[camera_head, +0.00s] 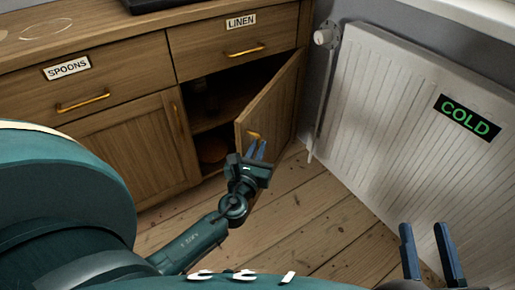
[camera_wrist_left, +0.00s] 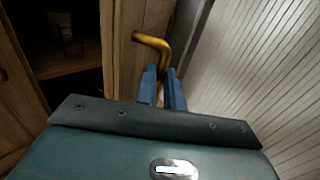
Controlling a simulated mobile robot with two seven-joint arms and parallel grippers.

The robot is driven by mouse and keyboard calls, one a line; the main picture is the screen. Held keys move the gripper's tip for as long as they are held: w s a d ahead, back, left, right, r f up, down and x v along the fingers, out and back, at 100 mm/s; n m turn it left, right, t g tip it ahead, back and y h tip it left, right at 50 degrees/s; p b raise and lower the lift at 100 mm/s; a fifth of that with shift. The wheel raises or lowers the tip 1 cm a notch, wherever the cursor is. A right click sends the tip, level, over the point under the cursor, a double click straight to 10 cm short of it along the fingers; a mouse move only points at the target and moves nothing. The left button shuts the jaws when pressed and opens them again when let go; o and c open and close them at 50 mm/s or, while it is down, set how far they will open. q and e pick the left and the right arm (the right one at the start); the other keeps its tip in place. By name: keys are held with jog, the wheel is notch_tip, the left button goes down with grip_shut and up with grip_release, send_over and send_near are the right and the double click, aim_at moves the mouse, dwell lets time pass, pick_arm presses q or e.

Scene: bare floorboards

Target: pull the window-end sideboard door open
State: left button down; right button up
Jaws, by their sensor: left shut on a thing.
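The window-end sideboard door (camera_head: 280,98) is the right-hand door, next to the radiator, and stands partly open, swung outward. My left gripper (camera_head: 257,146) is shut on its brass handle (camera_head: 254,134). In the left wrist view the blue fingers (camera_wrist_left: 164,85) close on the lower part of the handle (camera_wrist_left: 153,42). Behind the door the dark inside of the sideboard (camera_head: 212,105) shows a shelf and dim items. My right gripper (camera_head: 430,250) is at the lower right, its two blue fingers apart, with nothing between them.
A white radiator (camera_head: 385,110) with a "COLD" sign (camera_head: 467,117) stands close to the right of the open door. The other door (camera_head: 130,145) is shut, below the "SPOONS" drawer (camera_head: 85,85). The "LINEN" drawer (camera_head: 235,40) is shut. Bare floorboards (camera_head: 310,215) lie clear in front.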

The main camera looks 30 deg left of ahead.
pick_arm(q)
jog(key=shift+w+r, duration=0.1)
jog(key=c, duration=1.8)
grip_release()
